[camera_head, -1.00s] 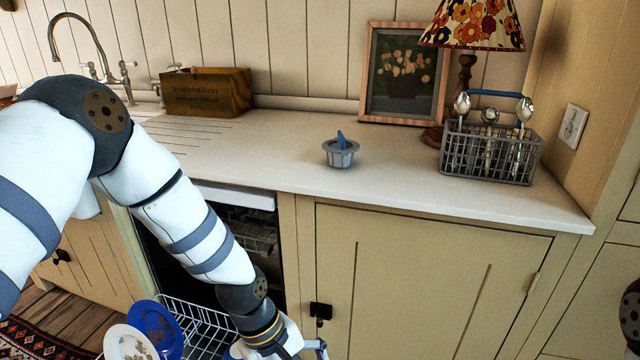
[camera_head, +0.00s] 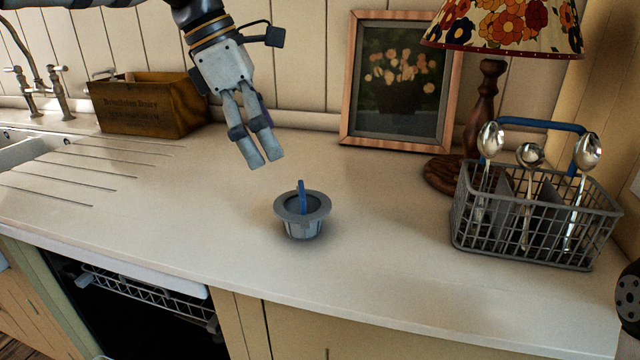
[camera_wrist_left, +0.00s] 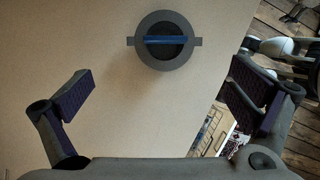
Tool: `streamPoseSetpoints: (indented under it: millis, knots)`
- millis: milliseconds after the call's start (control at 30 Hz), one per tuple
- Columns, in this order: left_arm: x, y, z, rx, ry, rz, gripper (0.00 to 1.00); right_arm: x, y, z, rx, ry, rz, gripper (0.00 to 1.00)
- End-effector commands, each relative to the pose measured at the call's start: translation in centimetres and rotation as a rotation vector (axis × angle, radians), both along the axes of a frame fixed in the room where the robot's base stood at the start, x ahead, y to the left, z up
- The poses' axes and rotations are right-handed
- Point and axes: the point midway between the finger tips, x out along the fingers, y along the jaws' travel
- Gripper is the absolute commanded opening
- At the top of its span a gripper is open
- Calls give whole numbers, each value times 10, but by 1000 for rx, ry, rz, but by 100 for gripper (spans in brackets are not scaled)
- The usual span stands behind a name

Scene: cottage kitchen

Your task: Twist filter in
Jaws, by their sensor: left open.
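The filter (camera_head: 303,218) is a grey round cup with a wide rim and an upright blue handle across its middle. It stands upright on the pale worktop. My left gripper (camera_head: 265,162) is above the worktop, up and to the left of the filter in the head view, and apart from it. In the left wrist view the filter (camera_wrist_left: 165,41) shows from above, beyond the spread fingers of my left gripper (camera_wrist_left: 165,92), which is open and empty. The filter's blue handle lies crosswise in that view. My right gripper does not show.
A grey cutlery basket (camera_head: 535,222) with spoons stands at the right. A lamp (camera_head: 487,100) and a framed picture (camera_head: 400,85) are at the back. A wooden box (camera_head: 150,103) stands back left by the sink (camera_head: 30,148). An open dishwasher (camera_head: 140,310) is below the worktop.

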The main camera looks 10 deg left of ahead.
Motion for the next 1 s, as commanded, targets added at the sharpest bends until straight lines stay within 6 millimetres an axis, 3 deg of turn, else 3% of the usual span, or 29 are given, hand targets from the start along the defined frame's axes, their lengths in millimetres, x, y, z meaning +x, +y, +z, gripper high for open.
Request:
streamPoseSetpoints:
  millis: [67,300,633,933,967,1000]
  knots:
    - [0,-2,-5,0,1,-3,100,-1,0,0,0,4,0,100]
    - [7,-21,-54,0,5,-5,100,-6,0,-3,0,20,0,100]
    - [19,-43,-103,0,6,-4,100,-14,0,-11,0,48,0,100]
    - [20,-48,-109,0,-4,-3,100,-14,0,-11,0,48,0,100]
    - [20,-48,-109,0,-4,-3,98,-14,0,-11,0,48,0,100]
    - [20,-48,-109,0,-4,-3,89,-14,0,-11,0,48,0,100]
